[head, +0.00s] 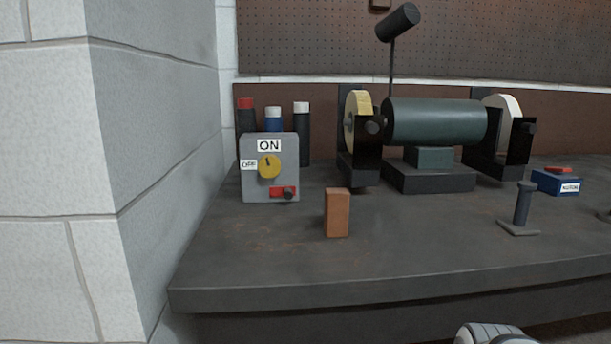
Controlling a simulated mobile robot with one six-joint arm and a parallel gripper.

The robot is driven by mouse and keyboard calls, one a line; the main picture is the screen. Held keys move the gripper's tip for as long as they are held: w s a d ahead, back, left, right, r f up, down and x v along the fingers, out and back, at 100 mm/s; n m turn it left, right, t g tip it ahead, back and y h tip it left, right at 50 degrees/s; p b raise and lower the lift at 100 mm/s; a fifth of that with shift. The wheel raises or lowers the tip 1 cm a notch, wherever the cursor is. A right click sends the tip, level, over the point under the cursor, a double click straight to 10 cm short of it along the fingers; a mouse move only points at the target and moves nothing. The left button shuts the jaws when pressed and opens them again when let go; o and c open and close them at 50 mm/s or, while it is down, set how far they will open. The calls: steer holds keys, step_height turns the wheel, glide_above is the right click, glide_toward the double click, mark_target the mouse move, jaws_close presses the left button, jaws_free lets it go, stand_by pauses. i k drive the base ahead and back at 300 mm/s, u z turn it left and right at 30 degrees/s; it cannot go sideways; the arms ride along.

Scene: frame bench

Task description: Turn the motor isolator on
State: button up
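A grey switch box (255,194) stands upright at the back left of the bench, with a white ON label (269,146) at its top and an OFF label (249,164) at its left. A round yellow knob (270,170) is on its front. A short dark mark on the knob points roughly up, slightly left of ON. Below the knob, a red plate (276,192) carries a small dark knob (289,194) at its right. My gripper is not in view; only a pale rounded part, probably of my arm, shows at the bottom edge.
A brown block (337,213) stands in front, right of the box. Several capped cylinders (302,133) stand behind it. A green bench grinder (435,121), a blue red-topped box (556,183) and a grey post (522,206) are right. A white block wall (110,130) is close left.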

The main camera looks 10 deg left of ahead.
mark_target(269, 165)
steer(key=u, duration=2.05)
steer(key=k, duration=1.9)
steer(key=z, duration=0.7)
steer(key=i, duration=1)
steer(key=z, duration=0.1)
